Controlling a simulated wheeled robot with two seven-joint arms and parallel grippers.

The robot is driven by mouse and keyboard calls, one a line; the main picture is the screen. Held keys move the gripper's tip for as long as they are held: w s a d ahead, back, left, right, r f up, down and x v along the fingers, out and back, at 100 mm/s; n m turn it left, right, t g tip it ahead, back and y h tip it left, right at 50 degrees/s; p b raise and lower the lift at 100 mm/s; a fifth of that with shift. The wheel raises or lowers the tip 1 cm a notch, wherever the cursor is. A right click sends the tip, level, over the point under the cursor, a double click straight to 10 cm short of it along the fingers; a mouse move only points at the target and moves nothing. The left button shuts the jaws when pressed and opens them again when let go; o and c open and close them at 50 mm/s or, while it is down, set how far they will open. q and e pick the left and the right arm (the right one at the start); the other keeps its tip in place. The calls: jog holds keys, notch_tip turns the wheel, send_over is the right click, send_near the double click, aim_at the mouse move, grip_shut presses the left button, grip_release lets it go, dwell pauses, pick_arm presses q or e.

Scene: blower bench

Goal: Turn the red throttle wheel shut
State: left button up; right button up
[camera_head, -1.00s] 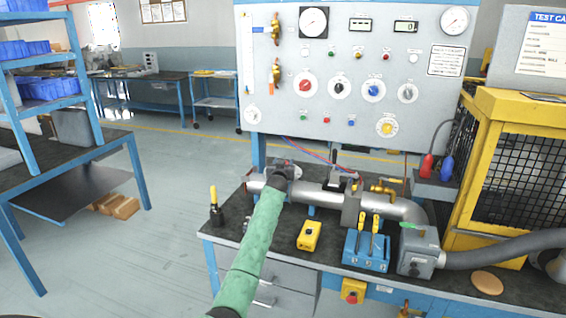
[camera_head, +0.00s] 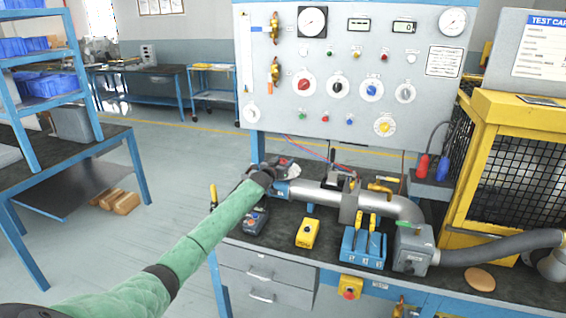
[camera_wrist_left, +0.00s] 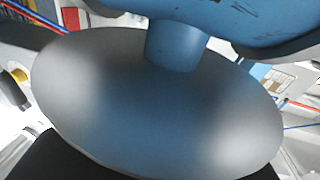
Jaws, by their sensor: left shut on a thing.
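My left gripper (camera_head: 266,174) is at the left end of the silver pipe (camera_head: 318,196) on the bench, beside its blue end piece (camera_head: 281,190). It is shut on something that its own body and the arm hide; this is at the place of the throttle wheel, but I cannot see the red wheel. In the left wrist view a smooth grey metal disc (camera_wrist_left: 150,110) fills the middle, with a blue stem (camera_wrist_left: 175,45) above it. The fingertips do not show clearly there. My right gripper is not in view.
A dark handheld device (camera_head: 254,219), a yellow box (camera_head: 307,233) and a blue block with yellow handles (camera_head: 363,246) stand on the bench near the pipe. The gauge panel (camera_head: 330,140) rises behind. A yellow mesh cage (camera_head: 520,105) stands at right.

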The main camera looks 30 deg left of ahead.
pick_arm(q)
jog(key=shift+m+h, duration=0.3)
jog(key=shift+h, duration=0.2)
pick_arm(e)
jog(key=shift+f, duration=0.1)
pick_arm(q)
jog(key=o, duration=1)
jog(key=shift+s+f, duration=0.1)
jog(key=shift+s, duration=0.5)
jog(key=s+b, duration=0.2)
jog(key=s, duration=0.3)
jog(key=shift+s+d, duration=0.1)
jog(key=shift+s, duration=0.7)
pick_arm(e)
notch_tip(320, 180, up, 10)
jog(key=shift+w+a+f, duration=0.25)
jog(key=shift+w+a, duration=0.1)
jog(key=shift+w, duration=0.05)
